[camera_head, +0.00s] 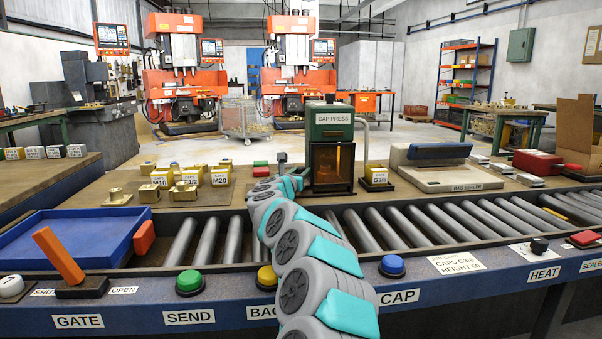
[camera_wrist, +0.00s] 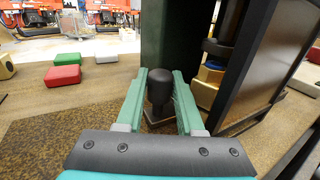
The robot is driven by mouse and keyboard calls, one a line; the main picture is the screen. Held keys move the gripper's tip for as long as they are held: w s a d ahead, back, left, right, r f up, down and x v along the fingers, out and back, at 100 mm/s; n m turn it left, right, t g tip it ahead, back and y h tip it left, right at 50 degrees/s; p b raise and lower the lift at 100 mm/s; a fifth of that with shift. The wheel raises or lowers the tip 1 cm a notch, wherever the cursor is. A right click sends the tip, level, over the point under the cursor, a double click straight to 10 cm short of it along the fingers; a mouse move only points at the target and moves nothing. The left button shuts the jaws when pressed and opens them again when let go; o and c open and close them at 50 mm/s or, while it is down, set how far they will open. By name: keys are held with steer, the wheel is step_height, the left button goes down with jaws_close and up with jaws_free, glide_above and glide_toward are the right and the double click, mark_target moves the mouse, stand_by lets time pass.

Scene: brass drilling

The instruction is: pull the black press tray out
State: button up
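The green cap press (camera_head: 333,125) stands on the bench behind the rollers, with a brown-lit window in its front. Its green side (camera_wrist: 168,35) and dark-framed front (camera_wrist: 262,55) show in the wrist view. A black rounded knob (camera_wrist: 159,88) stands upright on a small dark base beside the press; I cannot tell whether it belongs to the black tray, which I cannot pick out clearly. My gripper (camera_wrist: 162,98) is open, with its two green fingers on either side of the knob. In the head view my gripper (camera_head: 283,165) is beside the press's left side, partly hidden by my arm.
Brass caps and labelled yellow blocks (camera_head: 190,178) lie left of the press. A G3/8 block (camera_head: 376,177) and the bag sealer (camera_head: 445,172) are on its right. The rollers (camera_head: 400,225) run in front, with a blue tray (camera_head: 70,238) at left. Red, green and white blocks lie nearby.

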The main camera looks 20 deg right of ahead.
jaws_close()
stand_by(0.9)
